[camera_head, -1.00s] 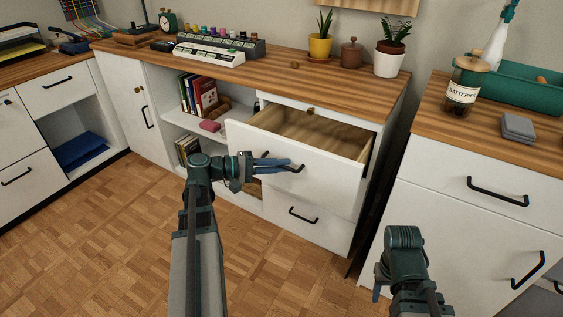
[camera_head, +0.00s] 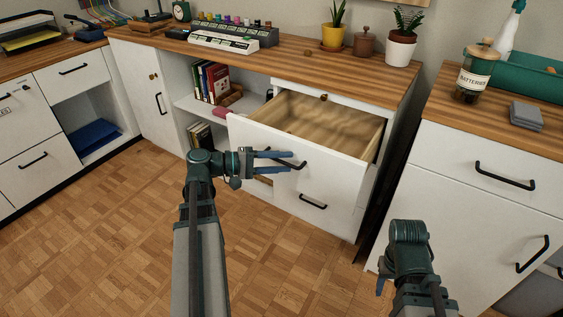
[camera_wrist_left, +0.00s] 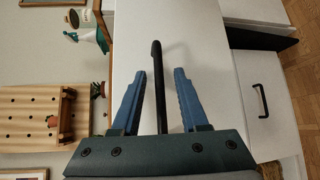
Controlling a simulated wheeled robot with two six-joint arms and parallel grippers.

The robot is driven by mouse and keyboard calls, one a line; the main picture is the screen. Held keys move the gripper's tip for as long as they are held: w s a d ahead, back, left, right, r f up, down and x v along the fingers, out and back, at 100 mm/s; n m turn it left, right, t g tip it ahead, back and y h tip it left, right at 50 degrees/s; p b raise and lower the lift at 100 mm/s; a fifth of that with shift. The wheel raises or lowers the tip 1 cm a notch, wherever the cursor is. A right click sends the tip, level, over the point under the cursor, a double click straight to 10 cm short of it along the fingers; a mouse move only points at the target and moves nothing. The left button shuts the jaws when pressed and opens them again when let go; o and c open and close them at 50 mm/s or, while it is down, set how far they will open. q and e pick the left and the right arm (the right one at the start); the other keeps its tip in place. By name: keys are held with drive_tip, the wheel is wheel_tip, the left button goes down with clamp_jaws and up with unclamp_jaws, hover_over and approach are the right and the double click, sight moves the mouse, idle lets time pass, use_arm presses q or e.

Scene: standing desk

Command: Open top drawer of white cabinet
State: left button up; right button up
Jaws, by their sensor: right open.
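The white cabinet (camera_head: 392,128) has its top drawer (camera_head: 262,135) pulled well out, and its bare wooden inside shows from above. The drawer's black bar handle (camera_wrist_left: 157,85) runs between the two blue fingers of my left gripper (camera_wrist_left: 158,88) in the left wrist view. The fingers are apart, with a gap on each side of the handle. In the head view my left gripper (camera_head: 283,161) is at the drawer front. My right gripper (camera_head: 381,287) hangs low at the right, open, largely hidden by its own arm and away from the drawer.
A lower drawer (camera_head: 322,188) with a black handle is closed. Shelves with books (camera_head: 212,82) are left of the drawer. Another white cabinet (camera_head: 455,190) stands at the right. The parquet floor in front is clear.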

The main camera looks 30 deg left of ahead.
use_arm(q)
drive_tip(key=p+v, duration=0.2)
drive_tip(key=v, duration=1.1)
drive_tip(key=shift+s+a, duration=0.25)
drive_tip(key=shift+a, duration=0.05)
drive_tip(key=shift+d, duration=0.1)
drive_tip(key=w+d+f+m+g+y, duration=0.2)
drive_tip(key=d+f+g, duration=0.3)
drive_tip(key=d, duration=0.5)
drive_tip(key=w+d+f+m+g+y, duration=0.1)
drive_tip(key=d+f+m+g, duration=0.25)
drive_tip(key=d+f, duration=0.55)
drive_tip(key=s+d+f+m+g+y, duration=0.1)
drive_tip(key=s+d+f+m+y, duration=0.15)
drive_tip(key=d+m+y, duration=0.4)
drive_tip(key=s+d+f+m+g+y, duration=0.1)
drive_tip(key=s+d+f+g+y, duration=0.2)
drive_tip(key=d, duration=0.7)
wheel_tip(320, 180, up, 38)
drive_tip(key=t+y+p, duration=0.1)
drive_tip(key=p, duration=3.6)
drive_tip(key=shift+s+r+t+p, duration=0.15)
drive_tip(key=shift+r+t+p, duration=0.1)
drive_tip(key=shift+t+p, duration=0.1)
